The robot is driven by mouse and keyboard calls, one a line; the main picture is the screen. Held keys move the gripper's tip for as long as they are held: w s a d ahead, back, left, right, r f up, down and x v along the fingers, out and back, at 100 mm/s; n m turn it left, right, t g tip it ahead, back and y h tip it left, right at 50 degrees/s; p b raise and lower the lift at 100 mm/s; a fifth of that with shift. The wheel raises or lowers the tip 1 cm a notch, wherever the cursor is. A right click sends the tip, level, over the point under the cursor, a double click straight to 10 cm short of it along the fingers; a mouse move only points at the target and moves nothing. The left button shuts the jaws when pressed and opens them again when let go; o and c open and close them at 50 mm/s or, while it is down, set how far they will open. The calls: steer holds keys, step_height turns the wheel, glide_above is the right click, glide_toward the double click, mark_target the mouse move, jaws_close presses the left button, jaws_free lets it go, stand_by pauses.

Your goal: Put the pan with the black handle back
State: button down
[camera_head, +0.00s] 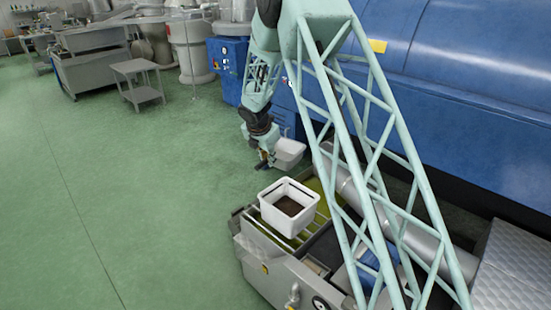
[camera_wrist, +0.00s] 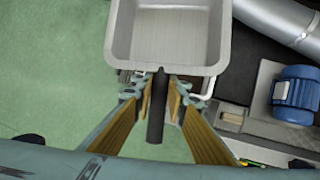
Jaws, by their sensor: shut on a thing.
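The pan (camera_head: 290,148) is a light grey, rectangular, deep-sided vessel. In the wrist view its grey body (camera_wrist: 168,40) fills the top middle, opening towards the camera, and looks empty. Its black handle (camera_wrist: 156,120) points down the picture between the fingers. My gripper (camera_wrist: 160,92) is shut on this handle. In the head view my gripper (camera_head: 264,160) is at the pan's left side, and the pan hangs just beyond the white tub. The pan's underside is hidden.
A white tub (camera_head: 268,214) with dark contents stands on a grey machine (camera_head: 265,272) with a slatted top. A large blue cylinder (camera_head: 470,90) and a metal pipe (camera_head: 412,236) lie to the right. A blue motor (camera_wrist: 298,92) shows in the wrist view. Green floor (camera_head: 120,200) is clear at left.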

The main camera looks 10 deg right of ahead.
steer(key=shift+s+f+m, duration=0.4)
steer(key=shift+s+f, duration=0.05)
steer(key=shift+f, duration=0.05)
steer(key=s+f+m+g, duration=0.3)
steer(key=s+f+m, duration=0.3)
steer(key=s+m, duration=0.2)
steer(key=s+f+m+g, duration=0.3)
steer(key=s+f+m, duration=0.4)
steer(key=s, duration=0.5)
steer(key=s+f+m+g, duration=0.3)
steer(key=s+f+m, duration=0.4)
steer(key=s+m, duration=0.2)
steer(key=shift+s+d+m, duration=0.3)
steer(key=shift+s+d, duration=0.1)
steer(key=shift+s, duration=0.6)
